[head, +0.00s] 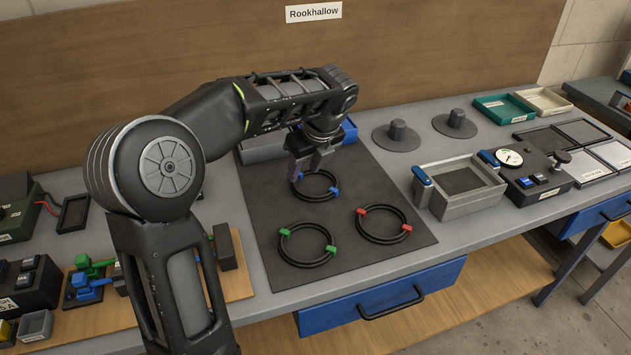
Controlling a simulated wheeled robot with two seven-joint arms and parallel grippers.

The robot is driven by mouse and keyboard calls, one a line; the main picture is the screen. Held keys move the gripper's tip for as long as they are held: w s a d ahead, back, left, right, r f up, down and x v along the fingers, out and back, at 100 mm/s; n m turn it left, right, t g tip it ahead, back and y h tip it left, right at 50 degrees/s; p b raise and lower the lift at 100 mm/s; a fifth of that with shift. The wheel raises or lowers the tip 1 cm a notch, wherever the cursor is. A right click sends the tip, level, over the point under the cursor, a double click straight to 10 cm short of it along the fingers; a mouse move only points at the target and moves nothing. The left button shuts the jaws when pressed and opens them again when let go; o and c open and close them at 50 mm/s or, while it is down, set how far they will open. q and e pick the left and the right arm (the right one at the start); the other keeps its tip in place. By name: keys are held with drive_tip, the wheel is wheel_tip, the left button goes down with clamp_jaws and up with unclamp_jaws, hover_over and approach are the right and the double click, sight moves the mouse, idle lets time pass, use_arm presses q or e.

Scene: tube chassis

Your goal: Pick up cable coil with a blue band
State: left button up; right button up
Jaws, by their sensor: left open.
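The cable coil with a blue band (318,197) lies on a dark mat (266,215) at the back of a group of three coils. It is a black ring with blue bands on its sides. My left gripper (302,172) is open, pointing down over the left rear part of this coil. The gripper hides part of the ring and one band. I cannot tell whether the fingers touch the coil. My right gripper is not in the view.
A coil with green bands (308,262) and one with red bands (407,233) lie nearby on the mat. A grey bin (462,203) stands to the right. Two grey pegs (397,132) stand behind it. A wooden board with fixtures (237,283) is at left.

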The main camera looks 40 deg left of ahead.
sight(298, 189)
use_arm(q)
drive_tip(key=shift+x, duration=1.25)
drive_tip(key=shift+f, duration=0.1)
drive_tip(key=x, duration=0.5)
drive_tip(key=shift+d+f, duration=0.1)
drive_tip(key=shift+d, duration=0.05)
drive_tip(key=shift+c, duration=0.4)
clamp_jaws()
